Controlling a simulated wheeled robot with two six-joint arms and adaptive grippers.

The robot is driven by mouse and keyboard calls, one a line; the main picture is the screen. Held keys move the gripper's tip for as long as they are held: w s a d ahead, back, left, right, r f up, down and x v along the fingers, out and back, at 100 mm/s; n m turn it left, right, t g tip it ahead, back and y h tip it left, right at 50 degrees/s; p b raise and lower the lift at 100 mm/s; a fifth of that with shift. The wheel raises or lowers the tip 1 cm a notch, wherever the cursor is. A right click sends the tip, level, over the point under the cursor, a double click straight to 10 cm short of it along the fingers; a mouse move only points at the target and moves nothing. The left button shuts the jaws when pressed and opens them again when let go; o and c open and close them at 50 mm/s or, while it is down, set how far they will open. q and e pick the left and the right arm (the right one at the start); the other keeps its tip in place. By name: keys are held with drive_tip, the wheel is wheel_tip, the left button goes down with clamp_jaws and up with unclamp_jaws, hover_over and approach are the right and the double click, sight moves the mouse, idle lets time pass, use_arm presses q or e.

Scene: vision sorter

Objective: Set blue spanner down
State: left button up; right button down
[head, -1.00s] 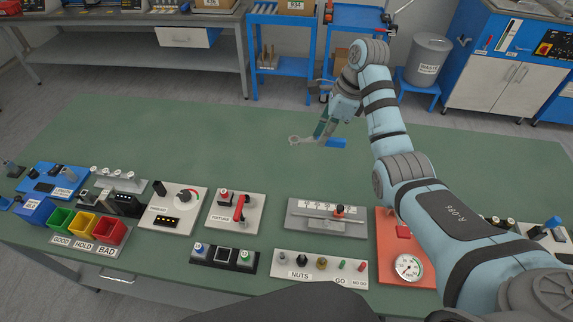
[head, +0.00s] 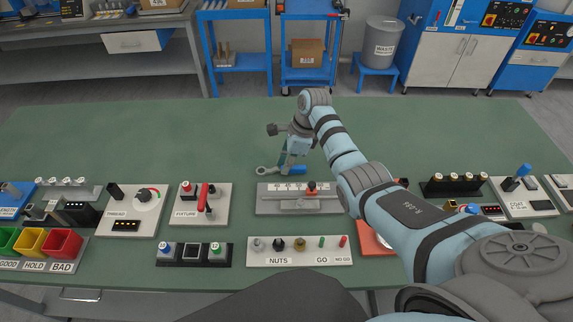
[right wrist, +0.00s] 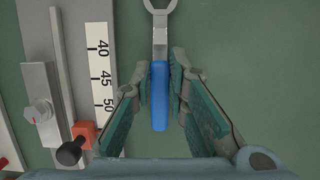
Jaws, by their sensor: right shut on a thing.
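The blue spanner has a blue handle (head: 293,170) and a grey metal ring end (head: 262,170). It lies level at the green bench top, just behind the slide gauge with the scale (head: 300,199). My right gripper (head: 284,163) is shut on it. In the right wrist view the blue handle (right wrist: 159,100) runs between the two teal fingers (right wrist: 161,78), with the metal end pointing away. I cannot tell whether the spanner touches the bench. My left gripper is not in view.
The gauge's scale and orange slider (right wrist: 84,134) are close to the left of my right gripper. A fixture panel (head: 201,205), a nuts panel (head: 299,251) and colored bins (head: 63,244) line the front. The green bench (head: 150,140) is clear behind them.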

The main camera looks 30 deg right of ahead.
drive_tip(key=c, duration=1.6)
unclamp_jaws()
drive_tip(key=shift+f, duration=0.1)
drive_tip(key=shift+o, duration=0.2)
drive_tip(key=p+v, duration=0.3)
drive_tip(key=v, duration=0.9)
